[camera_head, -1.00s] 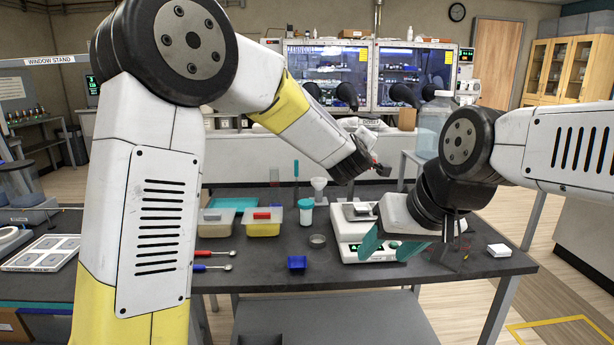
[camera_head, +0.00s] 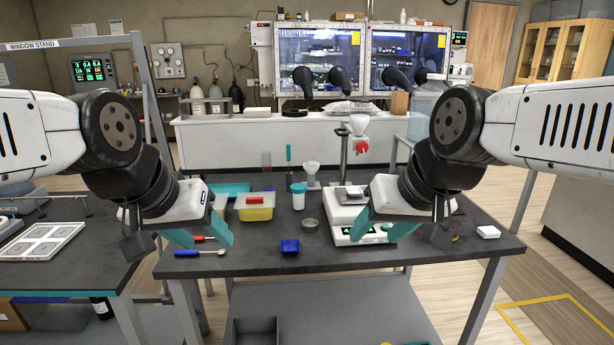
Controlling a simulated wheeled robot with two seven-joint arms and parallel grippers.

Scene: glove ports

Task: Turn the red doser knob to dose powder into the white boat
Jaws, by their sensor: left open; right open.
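The red doser knob (camera_head: 362,147) is on the front of a doser with a clear funnel top (camera_head: 358,124), held on a dark post behind the balance. The white balance (camera_head: 345,236) stands below it, with a dark pan (camera_head: 350,194) partly hidden by my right gripper. I cannot clearly make out a white boat on the pan. My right gripper (camera_head: 383,228) is open and empty, its teal fingers in front of the balance, well below the knob.
A blue dish (camera_head: 290,246), a round clear dish (camera_head: 310,224), a teal-lidded jar (camera_head: 298,196) and a yellow tub (camera_head: 256,208) stand on the dark table (camera_head: 330,262). A blue-handled spoon (camera_head: 200,253) lies at left. A small white block (camera_head: 488,231) sits at right.

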